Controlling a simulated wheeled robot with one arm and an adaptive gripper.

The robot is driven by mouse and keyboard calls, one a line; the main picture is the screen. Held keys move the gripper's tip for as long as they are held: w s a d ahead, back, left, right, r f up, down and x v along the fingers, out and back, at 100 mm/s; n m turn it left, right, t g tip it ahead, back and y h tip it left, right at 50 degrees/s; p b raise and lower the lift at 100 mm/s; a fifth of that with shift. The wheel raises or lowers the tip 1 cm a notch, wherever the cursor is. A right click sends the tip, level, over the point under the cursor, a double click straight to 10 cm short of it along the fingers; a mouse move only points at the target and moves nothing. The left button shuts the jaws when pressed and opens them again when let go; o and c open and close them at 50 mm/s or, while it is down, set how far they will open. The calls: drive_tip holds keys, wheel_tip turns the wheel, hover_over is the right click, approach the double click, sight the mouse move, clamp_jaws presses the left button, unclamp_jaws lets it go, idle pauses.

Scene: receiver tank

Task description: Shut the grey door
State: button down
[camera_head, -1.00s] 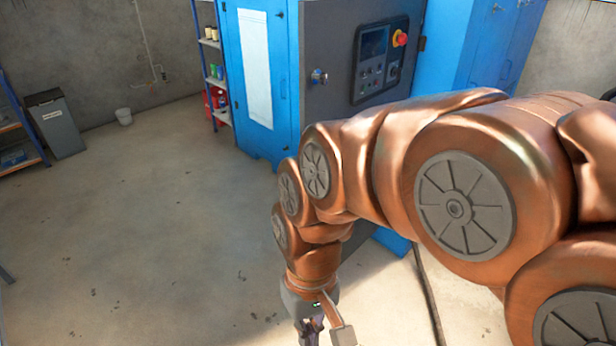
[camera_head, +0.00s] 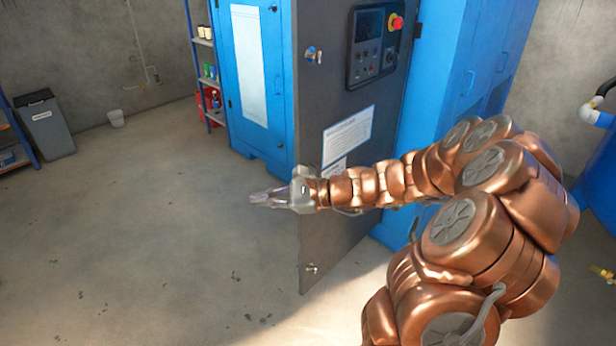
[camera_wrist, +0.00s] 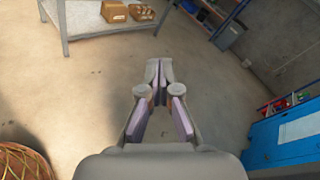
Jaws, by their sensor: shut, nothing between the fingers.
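The grey door (camera_head: 335,115) stands open in the head view, swung out from the blue cabinet. It carries a control panel with a red button, a white label and metal latches near its left edge. My arm reaches leftward across the front of its lower part and hides some of it. My gripper (camera_head: 254,197) is shut and empty, its tips pointing left past the door's free edge. Whether the arm touches the door I cannot tell. In the wrist view the gripper (camera_wrist: 159,72) has its fingertips together over bare floor; the door does not show there.
The blue cabinet (camera_head: 283,75) stands behind the door, with a shelf rack (camera_head: 207,75) beside it. The floor at left is clear. A shelf (camera_wrist: 95,20) shows in the wrist view.

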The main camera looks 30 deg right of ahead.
drive_tip(key=w+d+f+m+t+h+b, duration=0.1)
drive_tip(key=d+f+m+t+h, duration=0.25)
drive_tip(key=d, duration=0.45)
drive_tip(key=d+f+m+t+h+b, duration=0.1)
drive_tip(key=d+f+m+t+h, duration=0.15)
drive_tip(key=d+m, duration=0.45)
drive_tip(key=w+d+f+m+t+h+b, duration=0.1)
drive_tip(key=d+f+m+t+h, duration=0.2)
drive_tip(key=d, duration=0.7)
drive_tip(key=w+a+g+y+p, duration=0.1)
drive_tip(key=w+a+p, duration=0.1)
drive_tip(key=w, duration=1.1)
drive_tip(key=shift+w+a+f, duration=0.2)
drive_tip(key=shift+w+a, duration=0.15)
drive_tip(key=shift+a, duration=0.25)
drive_tip(key=shift+w, duration=0.1)
